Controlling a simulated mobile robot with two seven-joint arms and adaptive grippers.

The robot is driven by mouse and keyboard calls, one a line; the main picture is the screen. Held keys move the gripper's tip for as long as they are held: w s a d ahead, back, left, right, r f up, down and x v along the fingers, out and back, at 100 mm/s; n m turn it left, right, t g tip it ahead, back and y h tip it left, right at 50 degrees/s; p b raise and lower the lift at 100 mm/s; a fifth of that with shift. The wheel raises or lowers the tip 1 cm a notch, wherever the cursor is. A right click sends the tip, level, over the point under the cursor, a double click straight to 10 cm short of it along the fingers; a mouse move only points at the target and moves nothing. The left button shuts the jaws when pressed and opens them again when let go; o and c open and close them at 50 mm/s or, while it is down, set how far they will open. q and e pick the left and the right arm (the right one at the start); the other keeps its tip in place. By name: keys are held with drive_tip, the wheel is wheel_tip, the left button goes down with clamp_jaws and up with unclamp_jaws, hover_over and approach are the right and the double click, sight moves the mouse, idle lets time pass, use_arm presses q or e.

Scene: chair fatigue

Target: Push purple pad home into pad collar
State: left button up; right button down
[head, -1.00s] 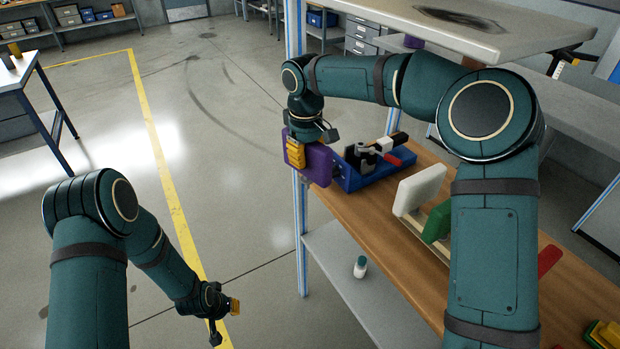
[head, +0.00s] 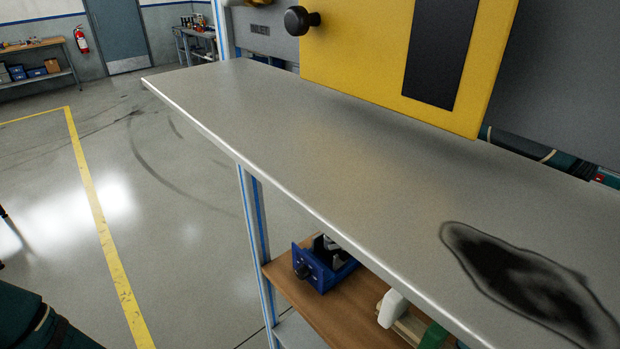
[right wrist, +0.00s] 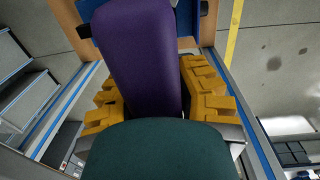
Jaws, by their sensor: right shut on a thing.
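My right gripper (right wrist: 157,95) is shut on the purple pad (right wrist: 138,50), with yellow fingers on either side of it in the right wrist view. The pad's far end reaches blue parts (right wrist: 92,8) at the top of that view; whether it touches them I cannot tell. The pad and right gripper do not show there. I cannot make out a pad collar for certain. My left gripper is out of view.
A grey top shelf (head: 290,140) with a dark stain covers most of the head view and hides part of the wooden shelf. A yellow panel (head: 375,55) stands above it.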

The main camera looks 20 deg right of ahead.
drive_tip(key=shift+d, duration=0.1)
drive_tip(key=shift+s, duration=0.1)
drive_tip(key=shift+r, duration=0.1)
drive_tip(key=shift+f+b, duration=0.75)
drive_tip(key=shift+f, duration=0.85)
drive_tip(key=shift+d+f+b, duration=0.1)
drive_tip(key=shift+f+b, duration=0.7)
drive_tip(key=shift+f, duration=0.5)
drive_tip(key=shift+p, duration=0.55)
drive_tip(key=shift+d+f+b, duration=0.1)
drive_tip(key=shift+f+b, duration=1.1)
drive_tip(key=shift+f, duration=0.85)
drive_tip(key=c, duration=0.8)
unclamp_jaws()
